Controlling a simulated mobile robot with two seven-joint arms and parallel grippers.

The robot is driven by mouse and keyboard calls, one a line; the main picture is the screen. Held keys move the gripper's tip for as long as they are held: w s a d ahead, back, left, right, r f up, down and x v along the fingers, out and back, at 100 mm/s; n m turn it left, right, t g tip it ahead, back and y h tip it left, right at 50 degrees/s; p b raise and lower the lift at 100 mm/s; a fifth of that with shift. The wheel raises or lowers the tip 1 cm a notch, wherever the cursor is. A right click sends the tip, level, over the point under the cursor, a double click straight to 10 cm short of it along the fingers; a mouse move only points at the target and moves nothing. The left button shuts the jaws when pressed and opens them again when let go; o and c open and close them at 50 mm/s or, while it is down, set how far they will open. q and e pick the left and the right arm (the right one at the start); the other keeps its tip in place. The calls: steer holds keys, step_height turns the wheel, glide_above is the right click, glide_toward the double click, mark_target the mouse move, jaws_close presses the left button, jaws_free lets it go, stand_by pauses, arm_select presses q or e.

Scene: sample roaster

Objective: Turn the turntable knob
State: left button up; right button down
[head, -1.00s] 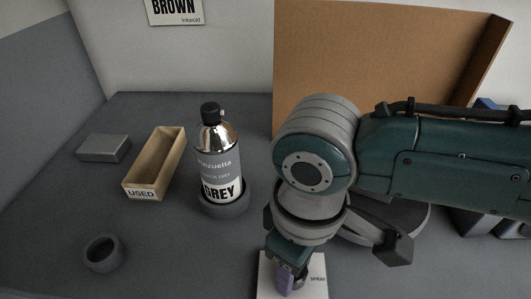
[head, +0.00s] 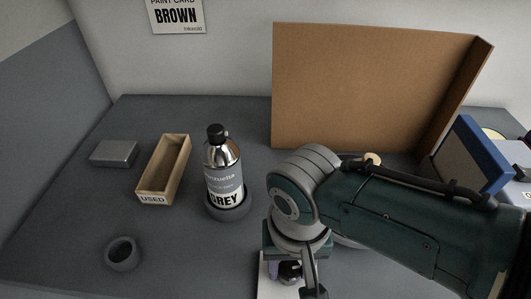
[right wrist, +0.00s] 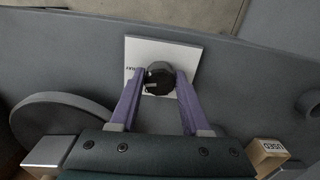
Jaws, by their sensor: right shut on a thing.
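The black turntable knob (right wrist: 159,78) sits on a white plate (right wrist: 190,55) printed with small lettering in the right wrist view. My right gripper (right wrist: 158,84) has its two purple fingers on either side of the knob and is shut on it. In the head view the right gripper (head: 286,270) points down at the plate near the front edge, and its hand hides much of the knob. The round grey turntable (right wrist: 45,110) shows at the left of the wrist view; my arm mostly covers it in the head view. My left gripper is not in view.
A grey-labelled spray can (head: 223,175) stands in a round holder left of my arm. Further left are a wooden USED tray (head: 183,170), a grey block (head: 114,153) and a dark ring (head: 122,252). A cardboard screen (head: 365,90) stands behind; a blue-framed object (head: 480,150) is at right.

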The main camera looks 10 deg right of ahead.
mark_target(290, 269)
steer(key=shift+m+p, duration=0.3)
steer(key=shift+m, duration=0.9)
steer(key=shift+c, duration=1.8)
jaws_free()
step_height(290, 269, up, 9)
steer(key=p, duration=0.5)
steer(key=shift+r, duration=0.5)
